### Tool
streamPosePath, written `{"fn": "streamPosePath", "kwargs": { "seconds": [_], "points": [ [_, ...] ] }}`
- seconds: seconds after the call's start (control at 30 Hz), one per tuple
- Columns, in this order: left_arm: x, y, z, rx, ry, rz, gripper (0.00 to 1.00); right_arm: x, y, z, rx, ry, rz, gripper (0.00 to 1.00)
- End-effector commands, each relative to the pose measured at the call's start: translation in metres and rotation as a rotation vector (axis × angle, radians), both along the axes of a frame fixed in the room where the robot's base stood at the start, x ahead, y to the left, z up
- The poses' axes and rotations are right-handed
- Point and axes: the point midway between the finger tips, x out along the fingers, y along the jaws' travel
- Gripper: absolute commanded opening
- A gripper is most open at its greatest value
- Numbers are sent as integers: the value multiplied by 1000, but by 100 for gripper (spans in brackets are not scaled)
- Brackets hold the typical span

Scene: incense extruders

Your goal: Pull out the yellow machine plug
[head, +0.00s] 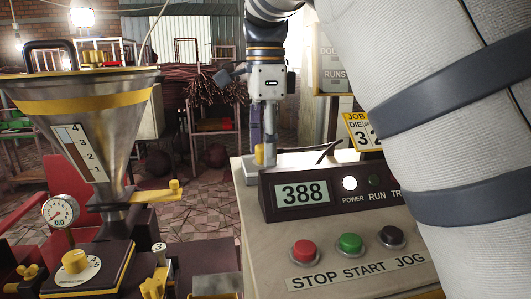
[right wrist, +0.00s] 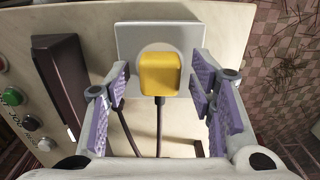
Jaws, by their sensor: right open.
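The yellow plug (right wrist: 159,73) sits in the white socket plate (right wrist: 125,38) on top of the machine's cream cabinet. A black cable runs from the plug. My right gripper (right wrist: 160,88) is open, with its purple-padded fingers on either side of the plug and a visible gap on each side. In the head view the plug (head: 259,154) shows small beside my right gripper (head: 268,148), which points down at the cabinet top and partly hides it. My left gripper is not in view.
A dark control panel (head: 350,212) with a 388 display stands in front of the plug. Red, green and black buttons (head: 350,243) are on the cabinet's front. A metal hopper machine (head: 85,110) stands at left. Tiled floor (head: 205,225) lies between them.

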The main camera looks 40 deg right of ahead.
Motion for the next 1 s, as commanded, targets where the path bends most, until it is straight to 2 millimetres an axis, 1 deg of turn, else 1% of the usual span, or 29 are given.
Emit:
{"fn": "streamPosePath", "kwargs": {
  "seconds": [0.87,0.9,0.97,1.0],
  "points": [
    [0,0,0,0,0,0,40,0,0,0,0,0,0,50],
    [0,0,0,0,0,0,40,0,0,0,0,0,0,41],
    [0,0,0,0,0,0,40,0,0,0,0,0,0,27],
    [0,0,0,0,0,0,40,0,0,0,0,0,0,18]
  ]
}}
